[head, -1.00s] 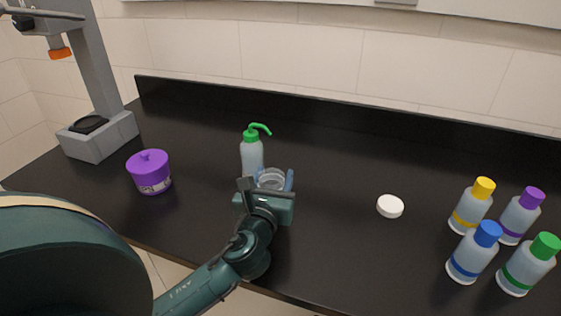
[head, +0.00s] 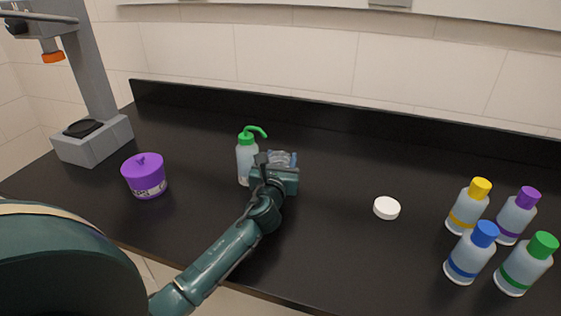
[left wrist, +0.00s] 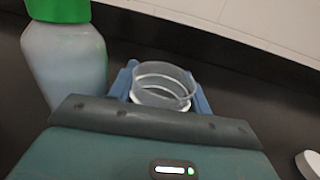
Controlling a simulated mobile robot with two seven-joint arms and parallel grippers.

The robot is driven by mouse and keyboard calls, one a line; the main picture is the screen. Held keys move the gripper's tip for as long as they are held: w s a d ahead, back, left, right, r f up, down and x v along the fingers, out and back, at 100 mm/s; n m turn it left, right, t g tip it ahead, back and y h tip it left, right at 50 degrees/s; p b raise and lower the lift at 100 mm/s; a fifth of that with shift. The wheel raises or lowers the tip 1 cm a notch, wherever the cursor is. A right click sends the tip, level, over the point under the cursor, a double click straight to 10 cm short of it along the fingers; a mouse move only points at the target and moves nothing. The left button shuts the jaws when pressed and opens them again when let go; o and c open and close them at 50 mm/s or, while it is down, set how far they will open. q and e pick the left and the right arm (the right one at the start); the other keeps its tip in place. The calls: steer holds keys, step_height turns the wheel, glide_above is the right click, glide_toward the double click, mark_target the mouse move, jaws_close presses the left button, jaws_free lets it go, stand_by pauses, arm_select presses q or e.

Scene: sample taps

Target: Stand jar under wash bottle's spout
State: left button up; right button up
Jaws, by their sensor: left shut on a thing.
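The wash bottle (head: 246,160) stands on the black bench, translucent with a green cap and a green spout (head: 257,131) that points right. It also shows at the left of the left wrist view (left wrist: 66,62). The clear open jar (head: 280,157) is upright, just right of the bottle; it also shows in the left wrist view (left wrist: 162,86). My left gripper (head: 281,162) is shut on the jar, with blue fingers on either side of it. The gripper body hides the jar's base, so I cannot tell whether it touches the bench. My right gripper is not in view.
A white lid (head: 386,208) lies right of the jar. Several capped bottles (head: 469,254) stand at the far right. The bench behind the jar is clear.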

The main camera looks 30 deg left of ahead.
arm_select(q)
steer(key=o, duration=0.8)
steer(key=v, duration=1.2)
steer(key=shift+r, duration=0.1)
